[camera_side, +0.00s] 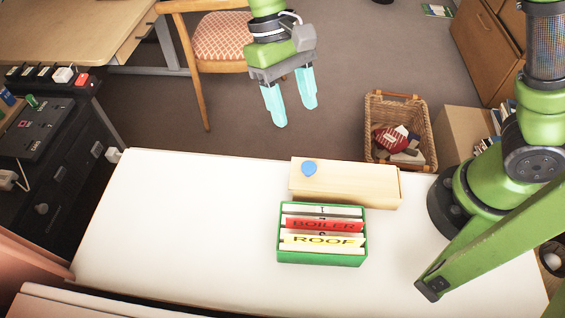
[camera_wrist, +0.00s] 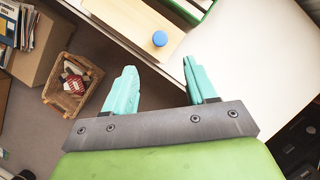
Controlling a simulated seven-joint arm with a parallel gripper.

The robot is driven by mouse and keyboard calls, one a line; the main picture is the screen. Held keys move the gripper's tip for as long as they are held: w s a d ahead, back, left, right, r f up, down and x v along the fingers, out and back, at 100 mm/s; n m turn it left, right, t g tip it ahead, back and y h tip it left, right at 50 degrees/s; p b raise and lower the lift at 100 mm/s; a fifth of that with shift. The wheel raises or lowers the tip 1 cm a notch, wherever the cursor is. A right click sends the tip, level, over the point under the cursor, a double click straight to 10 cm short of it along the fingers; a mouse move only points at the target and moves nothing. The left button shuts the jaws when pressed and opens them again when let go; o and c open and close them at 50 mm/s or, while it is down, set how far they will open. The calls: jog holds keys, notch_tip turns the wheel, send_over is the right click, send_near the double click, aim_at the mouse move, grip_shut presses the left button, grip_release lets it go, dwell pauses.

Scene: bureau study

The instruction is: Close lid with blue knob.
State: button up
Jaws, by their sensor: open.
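A pale wooden box (camera_side: 350,185) lies lengthwise on the white table, near its far edge. Its flat top carries a blue knob (camera_side: 309,168) close to the left end. I cannot tell from these views how far the lid is open. In the wrist view the wooden top (camera_wrist: 125,15) and the blue knob (camera_wrist: 159,39) show beyond my fingers. My gripper (camera_side: 293,113) is open and empty, with its teal fingers pointing down. It is in the air, apart from the box and knob. The gripper also shows in the wrist view (camera_wrist: 159,67).
A green file box (camera_side: 322,258) with cards marked BOILER and ROOF stands directly in front of the wooden box. The white table (camera_side: 180,215) is clear to the left. A wicker basket (camera_side: 428,140) stands on the floor behind, and a chair (camera_side: 220,38) stands further back.

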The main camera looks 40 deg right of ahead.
aim_at(310, 166)
jog(key=x, duration=1.1)
jog(key=shift+f, duration=0.35)
jog(key=shift+c, duration=0.3)
grip_shut()
jog(key=shift+s, duration=0.1)
